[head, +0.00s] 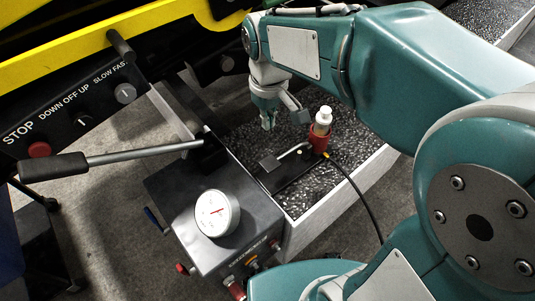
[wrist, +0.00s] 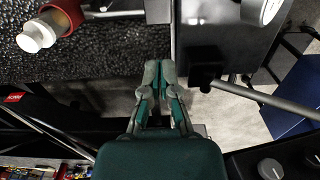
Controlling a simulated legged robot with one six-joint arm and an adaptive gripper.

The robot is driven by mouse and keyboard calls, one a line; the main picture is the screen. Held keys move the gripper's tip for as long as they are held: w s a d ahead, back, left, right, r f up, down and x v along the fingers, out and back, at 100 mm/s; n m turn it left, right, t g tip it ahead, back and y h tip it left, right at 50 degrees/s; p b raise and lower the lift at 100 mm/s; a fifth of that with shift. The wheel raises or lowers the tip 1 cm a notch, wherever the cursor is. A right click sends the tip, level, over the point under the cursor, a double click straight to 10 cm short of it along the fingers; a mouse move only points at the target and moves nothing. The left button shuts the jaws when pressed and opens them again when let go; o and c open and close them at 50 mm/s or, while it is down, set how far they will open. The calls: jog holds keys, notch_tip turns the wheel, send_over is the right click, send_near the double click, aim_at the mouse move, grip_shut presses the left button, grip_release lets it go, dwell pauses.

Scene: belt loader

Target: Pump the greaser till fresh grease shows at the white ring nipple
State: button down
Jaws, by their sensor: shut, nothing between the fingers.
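The greaser (head: 320,140) has a red body and a white top and sits on the dark textured tread. A short metal lever (head: 290,153) lies beside it, and a black hose (head: 365,195) leads away from its yellow fitting. The greaser's red and white end (wrist: 45,28) shows at the upper left of the wrist view. My gripper (head: 267,127) is shut and empty, pointing down, left of the greaser and apart from it. Its closed fingers (wrist: 160,72) show mid-frame in the wrist view. I cannot make out a white ring nipple or any fresh grease.
A grey box with a round white gauge (head: 217,213) stands left of the tread. A long rod with a black handle (head: 55,166) reaches left from it. A control panel with a red STOP button (head: 39,149) and a yellow rail (head: 100,45) are at upper left.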

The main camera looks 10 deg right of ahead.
aim_at(269, 163)
jog(key=shift+d, duration=0.2)
notch_tip(269, 163, down, 14)
jog(key=shift+a, duration=0.1)
dwell(0.5)
jog(key=f, duration=0.5)
jog(key=shift+s+a+f, duration=0.2)
jog(key=shift+s+a, duration=0.1)
jog(key=shift+a, duration=0.05)
jog(key=shift+s+d+f, duration=0.1)
jog(key=shift+s+f, duration=0.05)
jog(key=shift+f, duration=0.05)
